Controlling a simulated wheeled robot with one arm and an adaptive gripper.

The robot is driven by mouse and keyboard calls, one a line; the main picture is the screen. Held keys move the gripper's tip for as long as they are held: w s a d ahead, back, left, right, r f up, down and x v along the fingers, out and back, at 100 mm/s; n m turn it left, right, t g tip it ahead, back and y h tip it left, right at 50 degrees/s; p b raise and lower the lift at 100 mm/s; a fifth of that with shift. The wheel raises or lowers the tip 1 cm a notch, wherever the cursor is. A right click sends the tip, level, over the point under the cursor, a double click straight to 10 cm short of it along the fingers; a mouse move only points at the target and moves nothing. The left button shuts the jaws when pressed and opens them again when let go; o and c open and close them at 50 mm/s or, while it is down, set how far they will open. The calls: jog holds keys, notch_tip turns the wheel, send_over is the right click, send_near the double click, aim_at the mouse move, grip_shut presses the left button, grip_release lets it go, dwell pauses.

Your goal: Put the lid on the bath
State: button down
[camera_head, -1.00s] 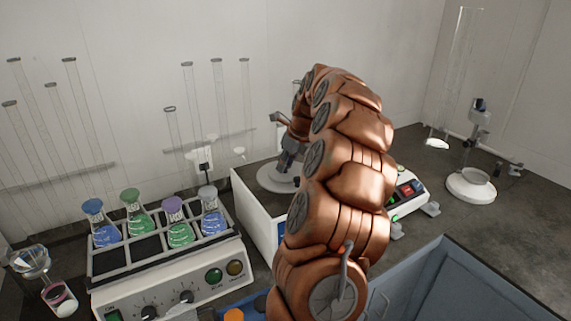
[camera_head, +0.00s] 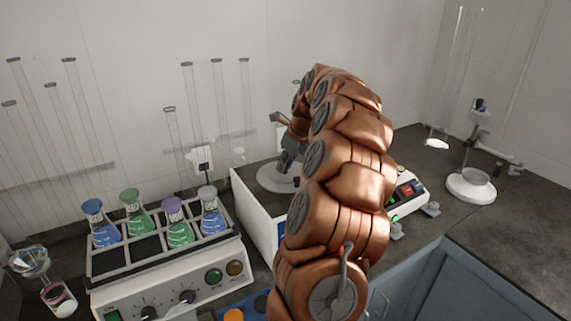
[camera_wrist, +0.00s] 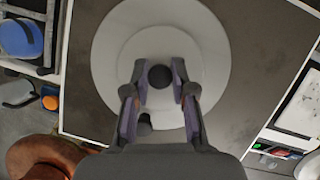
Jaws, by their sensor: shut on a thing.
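The lid (camera_wrist: 215,45) is a pale round disc with a dark round knob (camera_wrist: 160,77) at its middle. My gripper (camera_wrist: 159,68) has its two fingers on either side of the knob in the wrist view and is shut on it. In the head view my gripper (camera_head: 288,160) is partly hidden by my copper arm, and the lid (camera_head: 270,180) lies flat under it. The bath (camera_head: 254,208) is a white box with a dark top, directly below the lid. Its dark top (camera_wrist: 262,60) shows around the disc. I cannot tell whether the lid touches it.
A white flask shaker (camera_head: 180,280) with several coloured flasks stands left of the bath. A control panel with a red switch (camera_head: 408,189) is right of the bath. A white stand (camera_head: 471,187) is farther right. Glass tubes (camera_head: 190,115) line the back wall.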

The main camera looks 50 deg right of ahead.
jog(key=c, duration=0.9)
grip_release()
jog(key=shift+r+p, duration=0.95)
jog(key=shift+r, duration=2.1)
